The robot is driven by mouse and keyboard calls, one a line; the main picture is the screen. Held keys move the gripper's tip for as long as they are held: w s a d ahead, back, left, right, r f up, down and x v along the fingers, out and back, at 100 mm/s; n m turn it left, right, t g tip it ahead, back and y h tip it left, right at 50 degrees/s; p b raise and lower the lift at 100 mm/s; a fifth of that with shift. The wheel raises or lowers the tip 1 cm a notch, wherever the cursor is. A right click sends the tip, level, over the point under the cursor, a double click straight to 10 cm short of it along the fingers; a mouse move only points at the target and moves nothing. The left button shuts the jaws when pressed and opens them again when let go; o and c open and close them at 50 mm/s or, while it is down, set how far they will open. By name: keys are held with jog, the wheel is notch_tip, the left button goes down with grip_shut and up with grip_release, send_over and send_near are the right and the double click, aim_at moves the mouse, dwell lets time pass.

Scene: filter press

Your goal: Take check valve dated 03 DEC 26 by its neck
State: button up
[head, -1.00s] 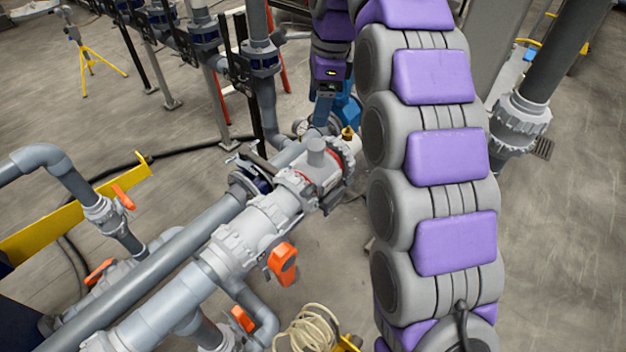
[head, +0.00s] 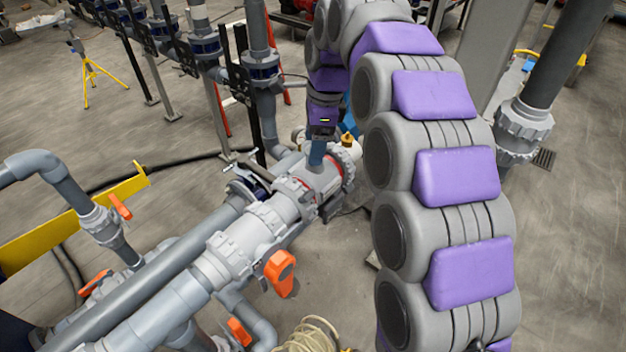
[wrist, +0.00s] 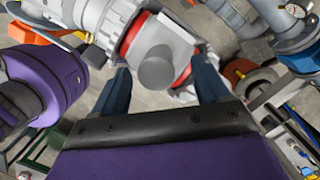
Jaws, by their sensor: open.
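A light grey check valve (head: 325,178) with red rings sits in the pipe line at the middle of the head view. Its body (wrist: 135,35) also shows in the wrist view, with a round grey neck (wrist: 157,72) standing up from it. No date is readable in either view. My gripper (wrist: 163,82) is open, with one blue finger on each side of the neck. I cannot tell whether either finger touches it. In the head view my gripper (head: 316,156) is over the valve and hides the neck.
A brass fitting (head: 347,141) is close on the right. A thick grey pipe (head: 190,245) runs alongside on the left. Upright pipes (head: 262,75) stand behind. Bare floor shows at right.

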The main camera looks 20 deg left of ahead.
aim_at(314, 175)
jog(key=f, duration=0.3)
jog(key=shift+s+d, duration=0.2)
jog(key=shift+a+f, duration=0.25)
jog(key=shift+f, duration=0.3)
jog(key=shift+d, duration=0.1)
jog(key=c, duration=1.2)
jog(key=shift+w+r, duration=0.1)
jog(key=shift+r, duration=0.1)
